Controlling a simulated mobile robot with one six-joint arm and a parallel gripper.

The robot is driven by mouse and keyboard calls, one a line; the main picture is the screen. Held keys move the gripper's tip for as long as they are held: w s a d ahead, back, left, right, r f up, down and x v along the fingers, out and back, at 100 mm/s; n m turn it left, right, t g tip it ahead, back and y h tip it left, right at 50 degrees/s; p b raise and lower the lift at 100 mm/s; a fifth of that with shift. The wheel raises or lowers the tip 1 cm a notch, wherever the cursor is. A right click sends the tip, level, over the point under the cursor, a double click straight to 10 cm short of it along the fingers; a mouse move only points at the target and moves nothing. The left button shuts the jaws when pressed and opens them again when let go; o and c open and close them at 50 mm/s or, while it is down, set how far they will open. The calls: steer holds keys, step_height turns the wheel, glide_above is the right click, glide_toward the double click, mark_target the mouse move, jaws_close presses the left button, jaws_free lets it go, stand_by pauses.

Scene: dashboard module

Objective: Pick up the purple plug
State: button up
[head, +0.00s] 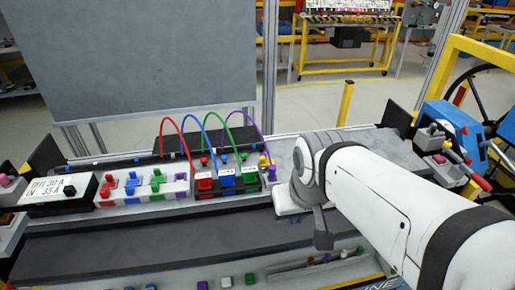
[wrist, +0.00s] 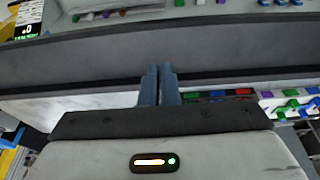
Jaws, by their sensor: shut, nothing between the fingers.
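A purple plug (head: 272,171) shows in the head view at the end of a purple cable (head: 262,133), at the right end of the row of coloured sockets. Another small purple piece (head: 202,285) lies at the bottom edge of the head view. My gripper (wrist: 159,70) shows in the wrist view with its two blue-grey fingers together and nothing between them. It points over a dark grey strip, apart from any plug. In the head view my arm hides the fingers. In the wrist view I cannot tell which purple bit is the plug.
Red, blue and green cables arch over the socket blocks (head: 227,181). A white block of coloured connectors (head: 143,190) and a labelled box (head: 58,194) stand to the left. A blue machine (head: 450,121) is at the right. The dark front strip (head: 130,249) is clear.

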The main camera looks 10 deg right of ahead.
steer(key=shift+o, duration=0.8)
steer(key=shift+w+r, duration=0.15)
steer(key=shift+w, duration=0.05)
steer(key=o, duration=0.4)
steer(key=w+r+n+g, duration=0.1)
steer(key=w+r, duration=0.1)
steer(key=w, duration=0.7)
steer(key=shift+r+g, duration=0.2)
steer(key=shift+g, duration=0.1)
steer(key=n+g, duration=0.2)
glide_above(273, 167)
steer(key=shift+s+a+f, duration=0.2)
steer(key=shift+s+f, duration=0.1)
steer(key=shift+f, duration=0.1)
steer(key=shift+w+f, duration=0.15)
steer(key=shift+w+d+f+p, duration=0.1)
steer(key=shift+f+p, duration=0.3)
steer(key=shift+f, duration=1.5)
steer(key=shift+w+d+f+p, duration=0.1)
steer(key=shift+f+p, duration=0.25)
steer(key=shift+f, duration=1.5)
